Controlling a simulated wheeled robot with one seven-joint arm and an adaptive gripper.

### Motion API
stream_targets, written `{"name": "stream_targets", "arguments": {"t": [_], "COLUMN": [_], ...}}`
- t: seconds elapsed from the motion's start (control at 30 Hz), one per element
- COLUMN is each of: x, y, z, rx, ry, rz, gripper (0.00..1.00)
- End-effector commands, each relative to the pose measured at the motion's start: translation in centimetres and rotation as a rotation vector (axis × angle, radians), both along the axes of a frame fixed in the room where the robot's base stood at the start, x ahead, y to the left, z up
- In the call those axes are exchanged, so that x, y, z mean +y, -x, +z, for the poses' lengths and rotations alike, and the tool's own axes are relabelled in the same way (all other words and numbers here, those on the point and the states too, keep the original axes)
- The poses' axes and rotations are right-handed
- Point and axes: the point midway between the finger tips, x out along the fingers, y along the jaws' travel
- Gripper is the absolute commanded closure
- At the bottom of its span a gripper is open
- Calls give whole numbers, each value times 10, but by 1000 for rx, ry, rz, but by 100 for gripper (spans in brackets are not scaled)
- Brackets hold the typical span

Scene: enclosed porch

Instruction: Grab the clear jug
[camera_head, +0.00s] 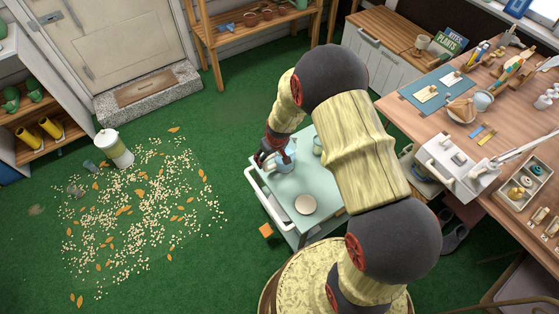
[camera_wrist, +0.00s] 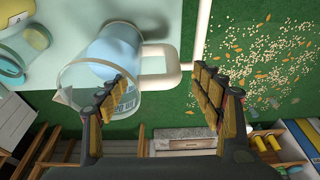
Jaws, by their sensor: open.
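The clear jug (camera_head: 284,161) stands on the pale mint cart top (camera_head: 289,188), partly hidden by my gripper. In the wrist view the see-through jug (camera_wrist: 72,78) shows large at left, with a pale blue round area within its outline and dark lettering on its side. A pale handle loop (camera_wrist: 172,80) extends from it toward the space between my fingers. My gripper (camera_wrist: 160,92) is open and empty, its left finger overlapping the jug's edge and its right finger over the floor beyond the cart. Contact cannot be told. In the head view my gripper (camera_head: 267,152) is at the jug.
Scattered pellets and leaves (camera_head: 140,215) lie on the green floor, near a pale canister (camera_head: 115,149). A cluttered workbench (camera_head: 500,130) stands right.

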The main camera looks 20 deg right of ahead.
Motion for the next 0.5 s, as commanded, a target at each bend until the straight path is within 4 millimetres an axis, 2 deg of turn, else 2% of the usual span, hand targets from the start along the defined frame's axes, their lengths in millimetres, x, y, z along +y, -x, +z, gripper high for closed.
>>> {"name": "stream_targets", "arguments": {"t": [0.03,0.1,0.2,0.43,0.5], "x": [2,3,3,3,3], "y": [-2,-4,-8,-9,-9], "z": [-12,-22,-31,-31,-31], "rx": [2,3,1,0,0], "ry": [0,0,0,0,0], "rz": [1,1,1,0,0], "gripper": [34,34,34,34,37]}}
